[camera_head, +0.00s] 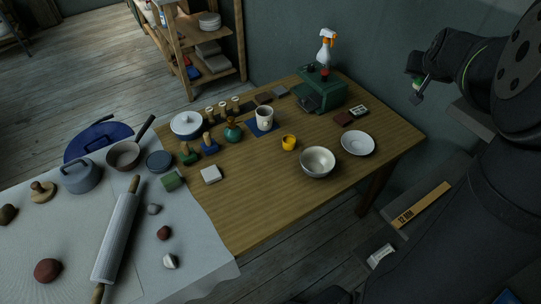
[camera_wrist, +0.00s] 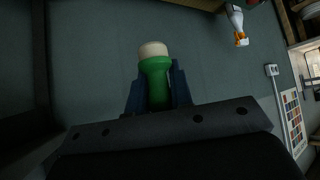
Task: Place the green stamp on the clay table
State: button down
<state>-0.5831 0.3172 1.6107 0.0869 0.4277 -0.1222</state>
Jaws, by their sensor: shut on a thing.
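My gripper (camera_wrist: 155,92) is shut on the green stamp (camera_wrist: 154,80), a green handle with a pale cream end, held between both fingers in the wrist view. In the head view my gripper (camera_head: 418,90) is raised at the upper right, off the wooden table's right side, and only a bit of the green stamp (camera_head: 416,82) shows. The clay table (camera_head: 195,235), covered with a pale cloth, is at the lower left, far from my gripper. A rolling pin (camera_head: 117,235), several clay lumps (camera_head: 47,270) and a saucepan (camera_head: 123,155) lie on it.
A blue-handled stamp (camera_head: 209,144) stands there.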

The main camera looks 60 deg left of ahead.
jog(key=s+a+f+n+g+y, duration=0.1)
jog(key=s+a+f+n+g, duration=0.35)
jog(key=a+f, duration=0.4)
jog(key=s+a+f+n+g+y, duration=0.1)
jog(key=s+a+f+n+g, duration=0.2)
jog(key=a+f+n, duration=0.45)
jog(key=s+a+f+n+g+y, duration=0.1)
jog(key=s+a+f+n+g, duration=0.25)
jog(key=a+f, duration=0.65)
jog(key=shift+s+d+f, duration=0.1)
jog(key=shift+d+f, duration=0.1)
jog(key=shift+f, duration=1.3)
jog(key=shift+s+d+f, duration=0.1)
jog(key=shift+d+f, duration=0.1)
jog(key=shift+f, duration=1.25)
jog(key=shift+s+d+f, duration=0.1)
jog(key=shift+d+f, duration=0.1)
jog(key=shift+f, duration=1.3)
jog(key=shift+f, duration=0.1)
jog(key=c, duration=1.3)
grip_release()
jog(key=v, duration=1.2)
jog(key=shift+s+d, duration=0.1)
jog(key=shift+s, duration=0.1)
